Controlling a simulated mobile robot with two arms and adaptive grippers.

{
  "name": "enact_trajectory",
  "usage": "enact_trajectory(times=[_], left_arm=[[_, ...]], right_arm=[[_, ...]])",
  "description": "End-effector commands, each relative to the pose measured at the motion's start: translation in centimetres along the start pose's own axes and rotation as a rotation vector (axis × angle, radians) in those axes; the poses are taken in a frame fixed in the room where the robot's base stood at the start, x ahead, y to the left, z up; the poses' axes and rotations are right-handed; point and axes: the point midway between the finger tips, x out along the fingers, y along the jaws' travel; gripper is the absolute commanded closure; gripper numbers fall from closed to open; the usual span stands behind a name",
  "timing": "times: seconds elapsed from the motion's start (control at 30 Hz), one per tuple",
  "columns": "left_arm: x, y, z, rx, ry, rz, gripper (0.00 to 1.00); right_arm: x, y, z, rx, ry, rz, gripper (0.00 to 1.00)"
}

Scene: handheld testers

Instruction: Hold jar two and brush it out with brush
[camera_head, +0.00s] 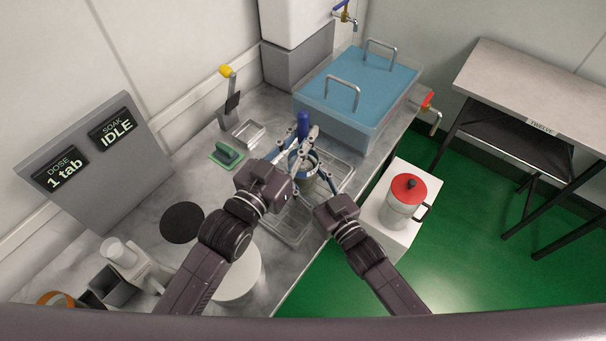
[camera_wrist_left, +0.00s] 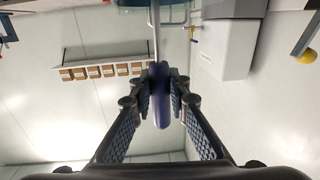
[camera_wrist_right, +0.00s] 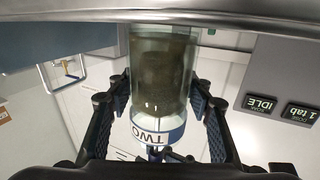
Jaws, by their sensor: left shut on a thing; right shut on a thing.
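Jar two (camera_head: 305,172) is a clear glass jar with a blue-edged band, over the wire rack in the head view. In the right wrist view jar two (camera_wrist_right: 160,85) looks murky brown-green inside, with "TWO" on its band. My right gripper (camera_head: 309,177) is shut around its side. My left gripper (camera_head: 299,136) is shut on the blue handle of the brush (camera_head: 303,122), above the jar. In the left wrist view the brush (camera_wrist_left: 162,103) shows its blue handle and a thin metal rod. The bristle end is hidden.
A green scrubber (camera_head: 227,154) and small metal tray (camera_head: 249,133) lie left. A red-lidded jug (camera_head: 405,200) stands right. The display reads "IDLE" (camera_head: 116,131).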

Motion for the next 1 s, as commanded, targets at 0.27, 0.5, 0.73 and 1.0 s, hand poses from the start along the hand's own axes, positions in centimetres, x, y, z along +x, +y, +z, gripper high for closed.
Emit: enact_trajectory(times=[0.27, 0.5, 0.73, 1.0], left_arm=[[0.5, -0.3, -0.1, 0.0, 0.001, 0.0, 1.0], [0.5, -0.3, -0.8, 0.0, 0.003, 0.0, 1.0], [0.5, -0.3, -2.7, 0.0, 0.003, 0.0, 1.0], [0.5, -0.3, -4.7, 0.0, 0.003, 0.0, 1.0]], right_arm=[[0.0, 0.0, 0.0, 0.0, 0.0, 0.0, 0.76], [0.0, 0.0, 0.0, 0.0, 0.0, 0.0, 0.76], [0.0, 0.0, 0.0, 0.0, 0.0, 0.0, 0.76], [0.0, 0.0, 0.0, 0.0, 0.0, 0.0, 0.76]])
